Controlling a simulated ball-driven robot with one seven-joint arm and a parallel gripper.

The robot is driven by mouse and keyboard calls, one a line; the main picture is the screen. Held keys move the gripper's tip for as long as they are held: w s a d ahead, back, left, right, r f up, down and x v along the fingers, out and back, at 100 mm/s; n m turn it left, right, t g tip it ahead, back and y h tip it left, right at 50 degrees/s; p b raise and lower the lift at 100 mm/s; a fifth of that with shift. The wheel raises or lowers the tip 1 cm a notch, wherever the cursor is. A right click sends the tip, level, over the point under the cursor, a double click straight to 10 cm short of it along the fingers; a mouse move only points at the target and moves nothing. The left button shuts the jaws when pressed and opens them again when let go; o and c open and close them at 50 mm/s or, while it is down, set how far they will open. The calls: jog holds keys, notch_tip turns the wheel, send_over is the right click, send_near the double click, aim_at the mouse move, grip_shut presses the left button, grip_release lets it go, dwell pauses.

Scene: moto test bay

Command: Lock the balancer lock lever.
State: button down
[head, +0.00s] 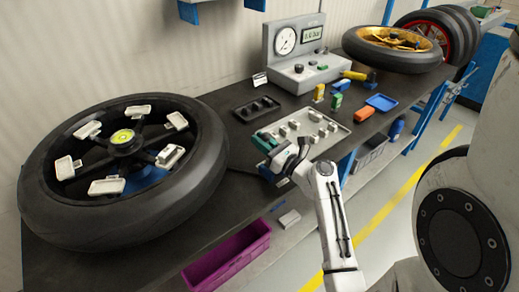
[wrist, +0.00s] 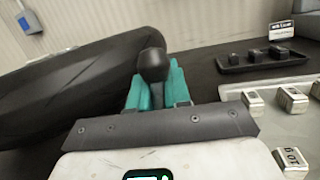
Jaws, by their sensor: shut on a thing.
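My gripper (head: 266,141) is at the bench between the large wheel and the grey tray. In the wrist view my gripper's teal fingers (wrist: 155,90) are shut on a dark stem with a black round knob, which I take as the balancer lock lever (wrist: 152,65). The knob stands above the fingertips, and the stem's lower part is hidden by my gripper. The black-tyred wheel (head: 196,185) lies flat at the left with a yellow-green round level (head: 122,137) at its hub. In the head view the lever cannot be made out.
A grey tray (head: 335,146) with several metal weights is right beside my gripper. A black holder (head: 257,110) and a gauge unit (head: 297,62) stand behind. A blue tray (head: 381,102) and a gold-rimmed wheel (head: 390,58) are further right. A purple crate (head: 228,258) sits below the bench.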

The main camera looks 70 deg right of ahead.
jog(key=shift+s+r+t+b, duration=0.2)
jog(key=shift+r+t+b, duration=0.15)
jog(key=shift+r, duration=0.4)
jog(key=c, duration=1.2)
grip_release()
jog(key=shift+o, duration=0.2)
jog(key=shift+f, duration=0.2)
jog(key=shift+f, duration=0.1)
jog(key=shift+s+a, duration=0.1)
jog(key=shift+s, duration=0.05)
jog(key=shift+s+a+f, duration=0.1)
jog(key=shift+s+f, duration=0.1)
jog(key=shift+s, duration=0.1)
jog(key=b+v, duration=0.1)
jog(key=v, duration=0.7)
jog(key=shift+s+a+b, duration=0.1)
jog(key=shift+s+b, duration=0.15)
jog(key=shift+b, duration=0.05)
jog(key=shift+s+a+f, duration=0.1)
jog(key=shift+s+a, duration=0.2)
jog(key=shift+s, duration=0.35)
